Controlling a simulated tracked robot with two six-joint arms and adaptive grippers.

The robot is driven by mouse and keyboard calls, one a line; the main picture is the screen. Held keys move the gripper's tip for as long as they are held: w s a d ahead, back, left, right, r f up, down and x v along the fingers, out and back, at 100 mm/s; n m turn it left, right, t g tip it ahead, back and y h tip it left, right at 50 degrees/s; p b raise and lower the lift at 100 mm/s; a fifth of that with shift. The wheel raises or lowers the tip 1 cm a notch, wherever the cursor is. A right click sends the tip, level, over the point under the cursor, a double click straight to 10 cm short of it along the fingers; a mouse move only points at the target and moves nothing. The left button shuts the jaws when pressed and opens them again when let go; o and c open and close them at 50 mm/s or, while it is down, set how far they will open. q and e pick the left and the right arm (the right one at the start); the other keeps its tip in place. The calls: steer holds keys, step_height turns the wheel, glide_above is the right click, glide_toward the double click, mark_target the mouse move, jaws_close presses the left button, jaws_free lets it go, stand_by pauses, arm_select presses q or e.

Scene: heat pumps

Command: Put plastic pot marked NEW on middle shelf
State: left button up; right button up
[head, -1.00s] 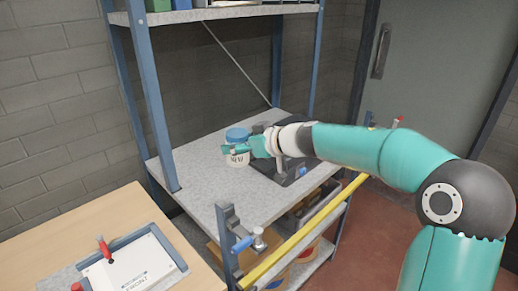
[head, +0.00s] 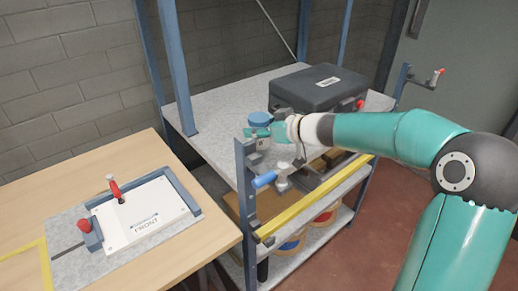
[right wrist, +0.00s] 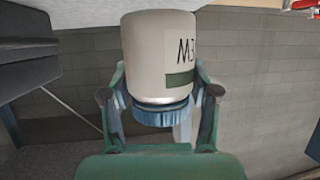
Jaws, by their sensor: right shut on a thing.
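The plastic pot (head: 260,119) is white with a blue lid. My right gripper (head: 268,133) is shut on it near the front edge of the grey middle shelf (head: 215,130). In the right wrist view the pot (right wrist: 160,55) appears upside down, lid towards the palm, with a finger on each side. Part of its label shows, with letters partly turned out of sight. I cannot tell whether the pot touches the shelf or hangs just above it. My left gripper is out of view.
A dark case (head: 318,88) stands on the shelf right of the pot. A wooden table (head: 195,250) with a white plate marked FRONT (head: 140,212) is at left. Boxes and reels sit below.

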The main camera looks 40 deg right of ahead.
mark_target(267, 142)
step_height(267, 142, down, 4)
steer(key=b, duration=0.3)
steer(key=shift+f, duration=0.2)
steer(key=shift+r, duration=0.1)
steer(key=o, duration=1.3)
steer(key=shift+c, duration=0.2)
